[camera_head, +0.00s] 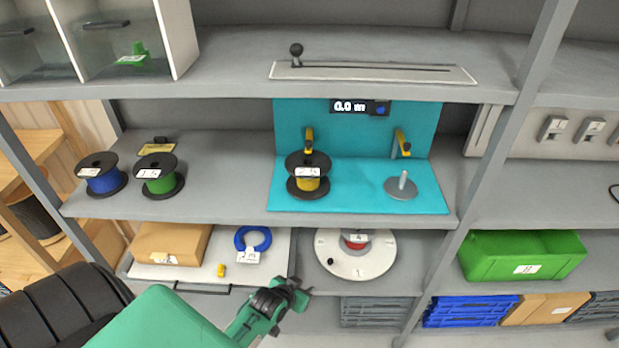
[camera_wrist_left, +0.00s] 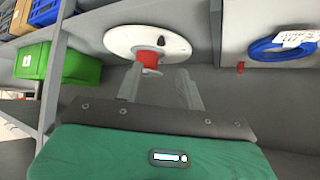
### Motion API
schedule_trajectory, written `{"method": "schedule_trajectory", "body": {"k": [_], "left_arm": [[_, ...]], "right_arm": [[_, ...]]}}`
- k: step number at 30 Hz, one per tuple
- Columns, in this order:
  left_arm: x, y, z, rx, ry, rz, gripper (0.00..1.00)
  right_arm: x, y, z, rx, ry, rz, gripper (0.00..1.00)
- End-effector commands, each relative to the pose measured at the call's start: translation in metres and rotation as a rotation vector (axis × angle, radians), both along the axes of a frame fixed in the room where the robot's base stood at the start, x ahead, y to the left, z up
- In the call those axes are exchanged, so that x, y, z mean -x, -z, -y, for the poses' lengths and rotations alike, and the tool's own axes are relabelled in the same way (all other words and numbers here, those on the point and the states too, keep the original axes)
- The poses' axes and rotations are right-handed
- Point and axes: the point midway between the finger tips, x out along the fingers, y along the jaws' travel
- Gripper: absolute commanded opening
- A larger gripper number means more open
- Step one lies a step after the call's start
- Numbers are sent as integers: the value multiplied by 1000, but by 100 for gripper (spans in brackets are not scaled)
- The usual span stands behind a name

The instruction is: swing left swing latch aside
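The left swing latch (camera_head: 309,138) is a yellow arm on the turquoise back panel (camera_head: 360,125). It stands upright behind a black reel with yellow cable (camera_head: 308,180), whose top hides its lower end. A second yellow latch (camera_head: 402,142) leans slightly on the right, above an empty grey spindle (camera_head: 402,188). My left gripper (camera_head: 295,288) is well below and in front of the latches, near the lower shelf. In the left wrist view its fingers (camera_wrist_left: 160,92) are apart with nothing between them. My right gripper is not in view.
A white turntable (camera_head: 375,262) with a red reel sits on the lower shelf; it also shows in the left wrist view (camera_wrist_left: 120,40). A blue coil (camera_head: 240,243) lies left of it. Blue and green reels (camera_head: 158,188) stand left of the panel. A shelf edge (camera_head: 230,218) lies above my gripper.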

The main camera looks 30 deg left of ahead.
Motion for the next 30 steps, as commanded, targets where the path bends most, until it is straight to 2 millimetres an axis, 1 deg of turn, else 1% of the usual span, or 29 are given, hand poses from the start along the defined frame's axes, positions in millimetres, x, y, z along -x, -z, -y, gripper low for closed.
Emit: {"method": "schedule_trajectory", "body": {"k": [1,2,3,6,8,9,11,12,13,15,21,24,28,30], "left_arm": [[-11,-48,-5,-2,-5,59,38],[-16,-70,-7,-5,-8,88,38],[-20,-98,-10,-6,-10,122,38],[-25,-156,-15,-11,-14,196,38],[-26,-185,-17,-15,-17,235,38],[-27,-204,-20,-18,-17,264,38],[-27,-231,-23,-22,-21,308,38],[-29,-253,-26,-26,-26,350,38],[-33,-269,-31,-28,-33,391,38],[-45,-288,-45,-30,-56,475,38],[-66,-323,-76,-35,-106,649,38],[-71,-335,-85,-36,-123,706,38],[-78,-341,-91,-37,-132,733,38],[-86,-342,-92,-36,-131,733,38]], "right_arm": [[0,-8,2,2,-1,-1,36],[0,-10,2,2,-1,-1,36],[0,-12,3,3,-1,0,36],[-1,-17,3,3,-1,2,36],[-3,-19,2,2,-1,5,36],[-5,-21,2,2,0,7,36],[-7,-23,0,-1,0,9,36],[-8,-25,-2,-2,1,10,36],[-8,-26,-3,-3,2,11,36],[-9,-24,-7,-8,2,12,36],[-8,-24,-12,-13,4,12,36],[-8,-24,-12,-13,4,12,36],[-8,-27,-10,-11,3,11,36],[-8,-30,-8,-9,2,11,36]]}}
